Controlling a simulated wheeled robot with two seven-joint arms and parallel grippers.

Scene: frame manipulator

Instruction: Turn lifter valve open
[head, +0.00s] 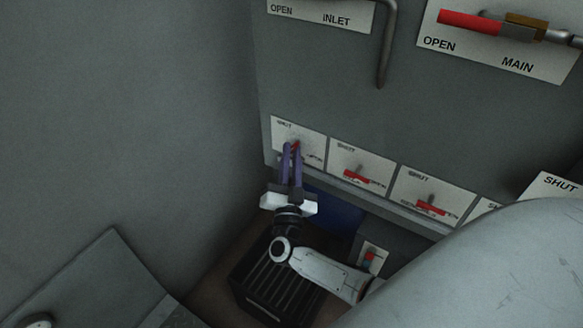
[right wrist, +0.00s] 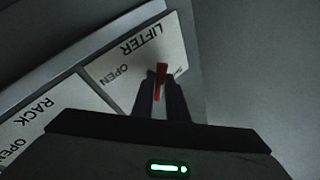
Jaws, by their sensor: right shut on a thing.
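The lifter valve has a small red handle (right wrist: 161,82) in front of a white plate (right wrist: 125,62) lettered LIFTER and OPEN in the right wrist view. The handle stands between the word OPEN and a partly hidden word on the other side. In the head view the plate (head: 311,134) is the leftmost of the low row, with SHUT at its upper left. My right gripper (head: 292,146) reaches up to it, and its purple fingers are shut on the red handle. The fingers hide much of the handle in the head view. My left gripper is not in view.
Similar plates with red handles (head: 356,175) and (head: 431,209) sit just right of the lifter valve. A ledge (head: 400,212) runs below them. A bent grey pipe handle (head: 384,60) and a red main handle (head: 470,22) are higher up. A wall stands close on the left.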

